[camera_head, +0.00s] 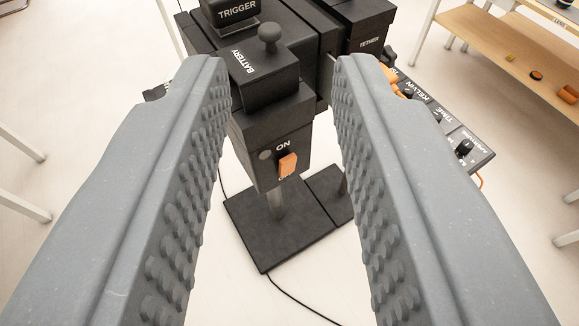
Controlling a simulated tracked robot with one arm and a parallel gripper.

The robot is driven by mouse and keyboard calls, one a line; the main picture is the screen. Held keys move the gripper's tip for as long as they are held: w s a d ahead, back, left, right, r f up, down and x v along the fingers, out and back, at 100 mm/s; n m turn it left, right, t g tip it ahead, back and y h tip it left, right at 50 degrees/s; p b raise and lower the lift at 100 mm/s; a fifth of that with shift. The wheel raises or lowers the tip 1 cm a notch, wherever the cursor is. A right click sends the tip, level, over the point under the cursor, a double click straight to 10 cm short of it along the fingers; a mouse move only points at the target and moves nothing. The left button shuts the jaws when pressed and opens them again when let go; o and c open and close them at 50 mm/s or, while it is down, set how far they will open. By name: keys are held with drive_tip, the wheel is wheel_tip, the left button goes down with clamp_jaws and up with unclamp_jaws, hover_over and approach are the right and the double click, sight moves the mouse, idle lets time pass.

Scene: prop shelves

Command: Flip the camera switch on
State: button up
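The camera is a black boxy prop with a battery block (262,75) that has a round knob on top and a "BATTERY" label. Below it, the front face carries an orange rocker switch (287,165) under an "ON" label. A second label below the switch is mostly covered by it. Which way the switch is set is too small to tell. My gripper (282,75) is open, with grey studded fingers on both sides of the view. The switch shows between the fingers, farther off, and nothing is held.
The camera stands on a post above a black base plate (268,232), with a black cable on the floor. A labelled control panel (440,120) is behind the right finger. A wooden shelf (500,50) with small items is at upper right. White legs stand at left.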

drive_tip(key=w+f+m+g+p, duration=0.1)
drive_tip(key=p, duration=0.1)
drive_tip(key=w+d+f+m+g+p, duration=0.1)
drive_tip(key=w+p, duration=0.1)
drive_tip(key=p, duration=0.1)
drive_tip(key=w+d+f+m+g+p, duration=0.1)
drive_tip(key=p, duration=0.1)
drive_tip(key=shift+w+d+f+m, duration=0.2)
drive_tip(key=shift+d+f+m, duration=0.05)
drive_tip(key=shift+f+m, duration=0.05)
clamp_jaws()
wheel_tip(320, 180, down, 9)
drive_tip(key=d+m+g+y+p, duration=0.2)
drive_tip(key=m+g+p, duration=0.5)
drive_tip(key=p, duration=0.9)
drive_tip(key=shift+s+d+m+g, duration=0.25)
drive_tip(key=shift+s+m+g, duration=0.05)
drive_tip(key=shift+m, duration=0.2)
